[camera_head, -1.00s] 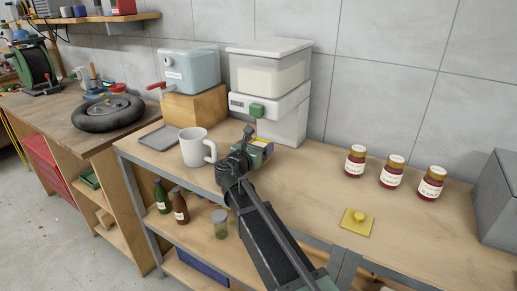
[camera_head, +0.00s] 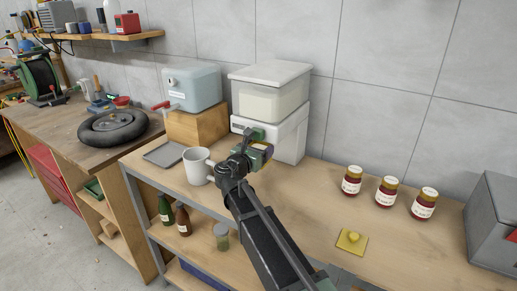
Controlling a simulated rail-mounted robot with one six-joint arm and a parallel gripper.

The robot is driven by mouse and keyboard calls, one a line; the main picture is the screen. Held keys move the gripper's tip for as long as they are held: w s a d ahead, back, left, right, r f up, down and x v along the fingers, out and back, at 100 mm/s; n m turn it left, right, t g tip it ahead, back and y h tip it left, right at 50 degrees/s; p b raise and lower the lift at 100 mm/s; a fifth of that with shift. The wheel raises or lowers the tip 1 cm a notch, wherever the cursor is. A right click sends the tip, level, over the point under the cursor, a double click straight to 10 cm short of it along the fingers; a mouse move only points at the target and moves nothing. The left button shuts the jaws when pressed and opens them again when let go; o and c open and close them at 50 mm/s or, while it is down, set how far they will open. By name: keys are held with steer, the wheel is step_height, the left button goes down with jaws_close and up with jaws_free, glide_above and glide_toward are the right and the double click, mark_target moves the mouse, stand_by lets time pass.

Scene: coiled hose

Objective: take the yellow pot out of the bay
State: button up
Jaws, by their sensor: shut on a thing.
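My gripper and wrist hide most of the pot. The dispenser's bay is also mostly hidden behind my gripper, so I cannot tell how far the pot is inside it. A flat yellow square lid with a knob (camera_head: 352,239) lies apart on the bench.
A white mug (camera_head: 197,167) stands close left of my gripper. A blue-grey machine with a red handle (camera_head: 193,87) sits on a wooden block behind it. Three red jars (camera_head: 386,191) and a grey box (camera_head: 492,225) stand to the right. The bench between dispenser and jars is clear.

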steer(key=shift+s+a, duration=0.1)
steer(key=shift+s, duration=0.2)
steer(key=v, duration=1.9)
